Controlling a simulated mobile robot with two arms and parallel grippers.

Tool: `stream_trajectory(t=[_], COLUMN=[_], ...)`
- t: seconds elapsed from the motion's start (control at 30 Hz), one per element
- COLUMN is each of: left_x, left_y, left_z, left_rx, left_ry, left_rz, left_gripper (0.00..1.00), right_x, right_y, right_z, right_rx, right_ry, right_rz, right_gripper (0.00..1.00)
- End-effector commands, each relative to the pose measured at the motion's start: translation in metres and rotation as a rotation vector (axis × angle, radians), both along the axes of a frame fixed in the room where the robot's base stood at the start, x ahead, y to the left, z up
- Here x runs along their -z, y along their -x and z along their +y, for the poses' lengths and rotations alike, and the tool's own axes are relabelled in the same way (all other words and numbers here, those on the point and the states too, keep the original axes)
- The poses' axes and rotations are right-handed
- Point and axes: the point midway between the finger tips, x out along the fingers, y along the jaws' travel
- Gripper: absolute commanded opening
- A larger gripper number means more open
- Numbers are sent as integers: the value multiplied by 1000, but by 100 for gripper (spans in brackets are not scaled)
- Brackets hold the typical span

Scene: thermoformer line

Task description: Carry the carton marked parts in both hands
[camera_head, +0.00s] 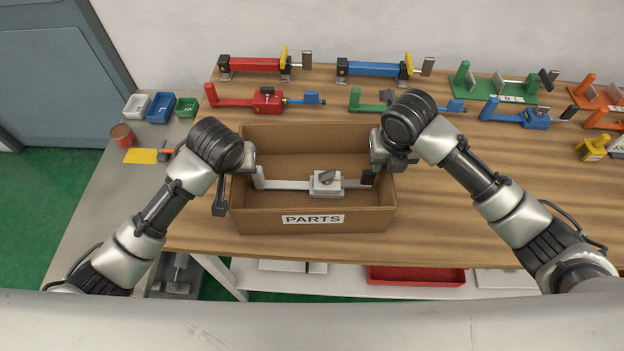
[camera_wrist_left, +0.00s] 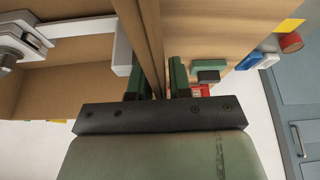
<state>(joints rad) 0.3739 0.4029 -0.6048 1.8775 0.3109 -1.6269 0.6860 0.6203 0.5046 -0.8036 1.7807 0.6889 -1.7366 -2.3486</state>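The open brown carton (camera_head: 290,222) marked PARTS is in the middle of the head view, over the near part of the bench. A light grey clamp (camera_head: 326,183) lies inside it. My left gripper (camera_head: 238,168) is at the carton's left wall. In the left wrist view its green-padded fingers (camera_wrist_left: 160,80) lie on both sides of the wall (camera_wrist_left: 152,45), close against it. My right gripper (camera_head: 384,160) is at the right wall; its fingertips are mostly hidden behind the wrist and wall. I cannot tell whether the carton touches the bench.
The wooden bench (camera_head: 450,220) is bare to the right of the carton. Red (camera_head: 255,65), blue (camera_head: 372,69) and green (camera_head: 500,89) clamps stand along the back. Small bins (camera_head: 160,107) and a red can (camera_head: 122,135) are at left. A red tray (camera_head: 415,276) is below the bench.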

Motion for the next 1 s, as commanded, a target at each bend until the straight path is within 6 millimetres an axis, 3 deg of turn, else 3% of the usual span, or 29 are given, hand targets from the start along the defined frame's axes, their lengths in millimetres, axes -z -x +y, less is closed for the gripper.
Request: stream_trajectory(t=[0.27, 0.4, 0.5, 1.0], left_x=[1, 1, 1, -3], left_y=[0, 0, 0, -1], left_z=[0, 0, 0, 0], left_rx=[0, 0, 0, -1], left_ry=[0, 0, 0, 1], left_rz=[0, 0, 0, -3], left_gripper=[19, 0, 0, 0], right_x=[1, 1, 1, -3], right_y=[0, 0, 0, -1], right_z=[0, 0, 0, 0], right_rx=[0, 0, 0, 0], right_ry=[-1, -1, -1, -2], right_rz=[0, 0, 0, -3], right_gripper=[36, 15, 0, 0])
